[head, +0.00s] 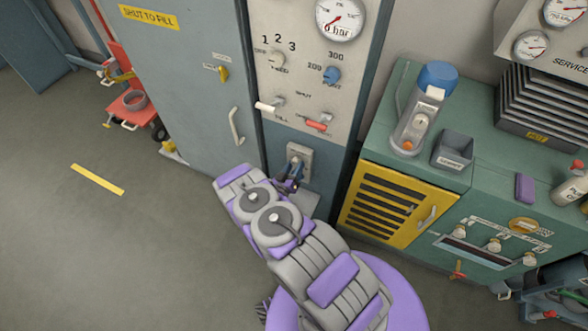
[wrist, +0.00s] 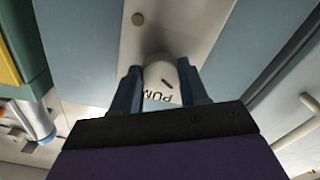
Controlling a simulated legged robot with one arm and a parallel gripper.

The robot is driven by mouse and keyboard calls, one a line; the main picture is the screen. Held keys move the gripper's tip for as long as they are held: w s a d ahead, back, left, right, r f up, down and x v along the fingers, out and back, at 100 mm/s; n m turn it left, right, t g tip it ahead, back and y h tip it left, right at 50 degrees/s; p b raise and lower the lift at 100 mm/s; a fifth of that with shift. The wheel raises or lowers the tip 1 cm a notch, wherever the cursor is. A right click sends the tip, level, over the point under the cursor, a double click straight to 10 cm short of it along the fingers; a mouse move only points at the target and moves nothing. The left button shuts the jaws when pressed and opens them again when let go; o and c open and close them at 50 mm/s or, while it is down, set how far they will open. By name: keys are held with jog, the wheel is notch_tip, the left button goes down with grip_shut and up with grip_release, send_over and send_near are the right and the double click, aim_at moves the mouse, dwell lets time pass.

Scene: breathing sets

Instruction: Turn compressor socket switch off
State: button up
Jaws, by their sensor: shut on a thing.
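A grey socket box (head: 300,153) is set low on the blue lower part of the panel in the head view, just beyond the end of my arm. My gripper (head: 294,172) reaches up to it and covers its lower part. Upside-down letters reading "PUM" show between the fingers; the rest is hidden. I cannot tell which position the switch is in.
Above the socket is a panel (head: 285,80) with a gauge, knobs and red and white levers. A tall grey cabinet door (head: 200,100) stands left. A green bench (head: 470,195) with a yellow vented door (head: 385,208) stands right.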

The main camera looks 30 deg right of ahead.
jog(key=n, duration=0.5)
jog(key=shift+w+a+n, duration=0.15)
jog(key=shift+n, duration=0.55)
jog(key=o, duration=0.9)
jog(key=shift+w, duration=0.1)
jog(key=shift+c, duration=0.2)
jog(key=shift+o, duration=1)
jog(key=shift+s, duration=0.2)
jog(key=p+v, duration=0.2)
jog(key=v, duration=1.5)
jog(key=shift+p, duration=0.4)
